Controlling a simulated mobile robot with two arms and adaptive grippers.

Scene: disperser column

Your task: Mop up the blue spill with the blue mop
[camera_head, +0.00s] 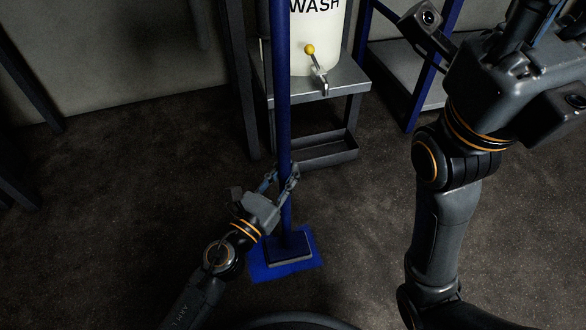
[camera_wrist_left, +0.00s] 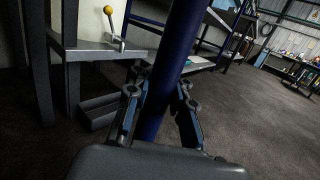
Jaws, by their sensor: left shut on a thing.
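The blue mop (camera_head: 284,110) stands nearly upright, its long pole rising out of the top of the head view. Its flat dark blue head (camera_head: 288,251) rests low on the floor. A brighter blue flat patch (camera_head: 262,272) shows around and under the head; I cannot tell whether it is the spill or the mop's cloth. My left gripper (camera_head: 281,180) is shut on the pole a little above the head. In the left wrist view, the pole (camera_wrist_left: 172,60) runs between the two fingers. My right arm shows at the right, but its fingers are out of view.
A grey metal stand (camera_head: 333,84) behind the mop bears a white WASH container (camera_head: 318,40) with a yellow-knobbed tap (camera_head: 313,58). A blue-legged rack (camera_head: 425,85) stands further right. Dark floor (camera_head: 120,200) is clear to the left of the mop.

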